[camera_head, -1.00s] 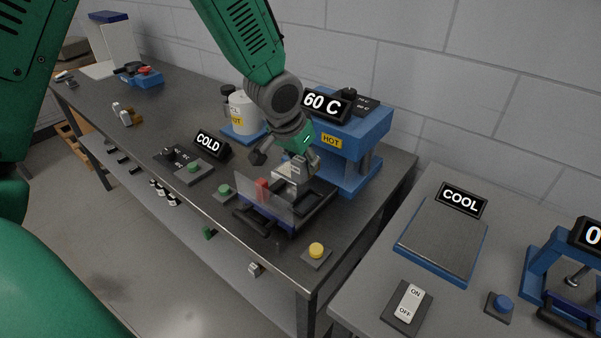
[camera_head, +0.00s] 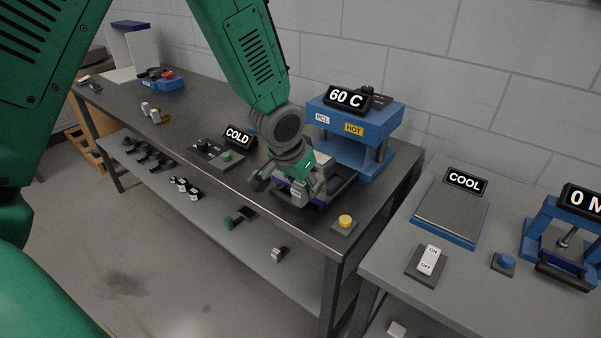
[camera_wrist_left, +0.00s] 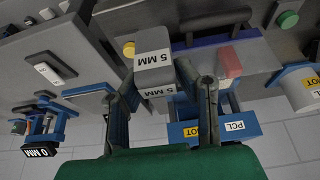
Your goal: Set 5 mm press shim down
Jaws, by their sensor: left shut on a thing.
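The 5 mm press shim is a grey block marked "5 MM" (camera_wrist_left: 153,62). It is held by my left gripper (camera_wrist_left: 160,78). In the head view the left gripper (camera_head: 287,190) is low at the front of the hot press, near the bench's front edge. The shim (camera_head: 298,194) shows small there, partly covered by the fingers. I cannot tell whether its underside touches anything. The blue hot press (camera_head: 378,122) reads 60 C and stands behind and right of the gripper. My right gripper is not in view.
A yellow button (camera_head: 345,221) sits right of the gripper, and a green button (camera_head: 226,156) to its left beside the COLD sign (camera_head: 238,137). A red block (camera_wrist_left: 229,63) is close to the shim in the wrist view. A second bench holds the COOL plate (camera_head: 450,212).

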